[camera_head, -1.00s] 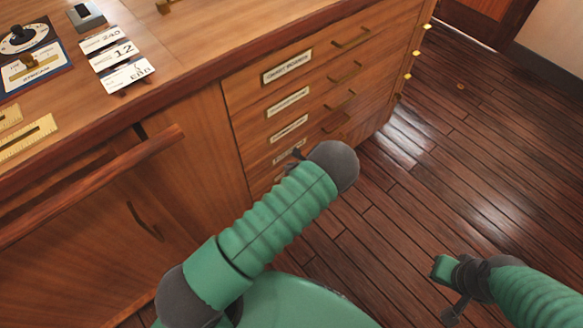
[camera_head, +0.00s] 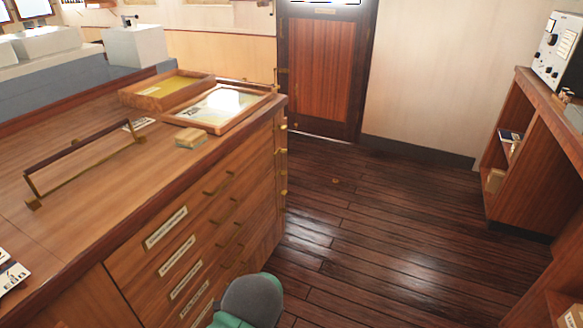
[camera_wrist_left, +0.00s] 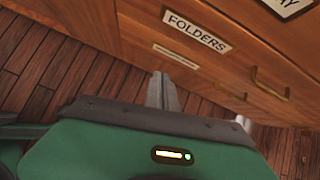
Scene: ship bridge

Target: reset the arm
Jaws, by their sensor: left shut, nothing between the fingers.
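My left gripper (camera_wrist_left: 162,92) shows in the left wrist view, its two pale fingers together with nothing between them. It is beside the wooden drawer front with the "FOLDERS" label (camera_wrist_left: 197,32); I cannot tell the exact gap. In the head view only part of my green and grey left arm (camera_head: 252,298) shows at the bottom, in front of the drawer cabinet (camera_head: 205,235). The left gripper itself is outside the head view. My right arm and gripper are in neither view.
The wooden counter carries a brass-ended rail (camera_head: 85,150), a framed tray (camera_head: 222,106) and a shallow box (camera_head: 168,88). Brass drawer handles stick out from the cabinet. A shelf unit (camera_head: 515,165) stands at right.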

